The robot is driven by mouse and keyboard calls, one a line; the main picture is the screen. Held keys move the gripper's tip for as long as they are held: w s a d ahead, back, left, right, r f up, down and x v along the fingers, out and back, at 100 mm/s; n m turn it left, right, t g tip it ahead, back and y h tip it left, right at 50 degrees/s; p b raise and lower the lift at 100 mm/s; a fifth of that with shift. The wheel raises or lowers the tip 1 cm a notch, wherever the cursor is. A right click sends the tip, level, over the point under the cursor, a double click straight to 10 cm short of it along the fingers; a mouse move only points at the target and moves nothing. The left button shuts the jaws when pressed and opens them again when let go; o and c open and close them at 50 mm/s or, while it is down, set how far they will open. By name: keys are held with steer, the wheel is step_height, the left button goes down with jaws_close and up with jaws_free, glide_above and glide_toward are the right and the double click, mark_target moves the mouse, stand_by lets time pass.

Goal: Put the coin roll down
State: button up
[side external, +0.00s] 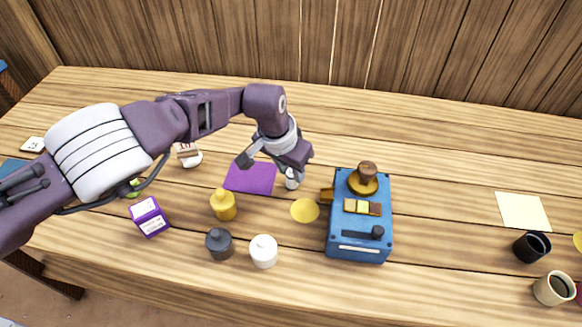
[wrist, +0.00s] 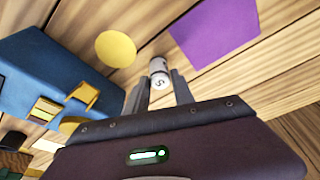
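The coin roll (side external: 292,179) is a small pale grey and white cylinder near the right edge of the purple mat (side external: 250,178). In the wrist view the coin roll (wrist: 159,77) shows a white end with a dark mark, between the two fingertips. My gripper (side external: 294,168) points down over it, and in the wrist view the fingers (wrist: 161,84) sit close against both of its sides. The fingers look shut on the roll. I cannot tell whether its lower end touches the table. The purple mat also shows in the wrist view (wrist: 215,32), beside the roll.
Yellow (side external: 223,206), dark (side external: 219,245) and white (side external: 263,252) weights stand in front, with a purple box (side external: 149,218) at left. Cups (side external: 531,247) and a cream sheet (side external: 523,211) lie far right.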

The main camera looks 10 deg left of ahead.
steer(key=shift+o, duration=1.3)
steer(key=v, duration=1.2)
steer(key=s+a+r+n+h, duration=0.1)
steer(key=s+a+r+n, duration=0.15)
steer(key=a+r, duration=0.65)
steer(key=s+a+r+n+h, duration=0.1)
steer(key=s+a+r, duration=0.2)
steer(key=a+r, duration=0.55)
steer(key=s+a+r+n+t, duration=0.1)
steer(key=s+a+r, duration=0.3)
steer(key=s+a, duration=0.6)
steer(key=s+a+f+y, duration=0.1)
steer(key=s+a+f, duration=0.1)
steer(key=s, duration=0.5)
steer(key=s+a+f+t+y, duration=0.1)
steer(key=s+a+f+y, duration=0.1)
steer(key=s, duration=0.6)
steer(key=shift+s+t, duration=0.25)
steer(key=shift+t, duration=0.05)
